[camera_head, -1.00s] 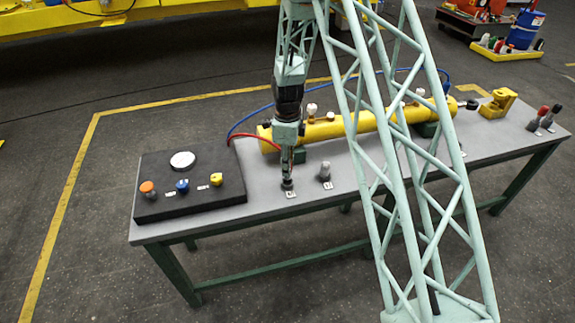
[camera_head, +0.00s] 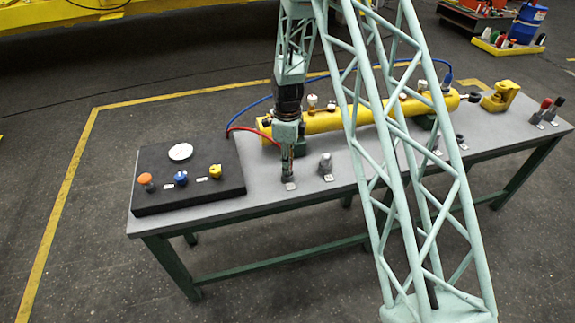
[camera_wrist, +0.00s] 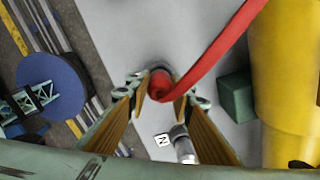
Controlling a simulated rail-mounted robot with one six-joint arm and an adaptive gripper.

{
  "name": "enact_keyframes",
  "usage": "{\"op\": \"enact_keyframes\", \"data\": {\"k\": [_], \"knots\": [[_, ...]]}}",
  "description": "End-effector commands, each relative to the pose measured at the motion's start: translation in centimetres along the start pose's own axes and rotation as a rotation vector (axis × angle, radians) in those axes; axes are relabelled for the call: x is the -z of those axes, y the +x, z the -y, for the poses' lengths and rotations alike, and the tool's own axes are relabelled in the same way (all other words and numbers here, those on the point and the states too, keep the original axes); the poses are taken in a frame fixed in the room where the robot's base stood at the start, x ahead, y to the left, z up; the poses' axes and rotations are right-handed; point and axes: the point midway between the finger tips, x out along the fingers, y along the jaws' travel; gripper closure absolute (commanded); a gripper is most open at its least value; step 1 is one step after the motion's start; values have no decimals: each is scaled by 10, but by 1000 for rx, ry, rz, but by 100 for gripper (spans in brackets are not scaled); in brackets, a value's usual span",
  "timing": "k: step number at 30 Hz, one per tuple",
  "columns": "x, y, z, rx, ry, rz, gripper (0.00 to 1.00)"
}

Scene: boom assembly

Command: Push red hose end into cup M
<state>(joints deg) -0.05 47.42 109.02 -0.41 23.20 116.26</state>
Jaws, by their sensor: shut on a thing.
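In the wrist view my gripper (camera_wrist: 166,92) is shut on the end of the red hose (camera_wrist: 222,45), its two fingers on either side of the red tip. A small part of a dark round rim, likely cup M (camera_wrist: 157,66), shows just behind the tip; how deep the tip sits is hidden. In the head view my gripper (camera_head: 288,168) points straight down over the front part of the table, at a dark cup base beside a white label (camera_head: 290,187).
A grey cup (camera_head: 326,164) stands close to the right; its label N (camera_wrist: 163,140) shows in the wrist view. The yellow cylinder (camera_head: 325,121) lies behind, with a blue hose (camera_head: 245,112). A black panel (camera_head: 205,195) with coloured knobs is at the left.

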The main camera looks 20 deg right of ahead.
Motion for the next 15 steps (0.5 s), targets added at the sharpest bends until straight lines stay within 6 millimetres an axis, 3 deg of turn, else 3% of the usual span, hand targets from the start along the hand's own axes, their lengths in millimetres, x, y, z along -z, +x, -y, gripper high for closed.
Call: {"op": "enact_keyframes", "data": {"k": [4, 5, 10, 15], "knots": [[0, 0, 0, 0, 0, 0, 93], [0, 0, 0, 0, 0, 0, 78], [0, 0, 0, 0, 0, 0, 63], [0, 0, 0, 0, 0, 0, 63]]}}
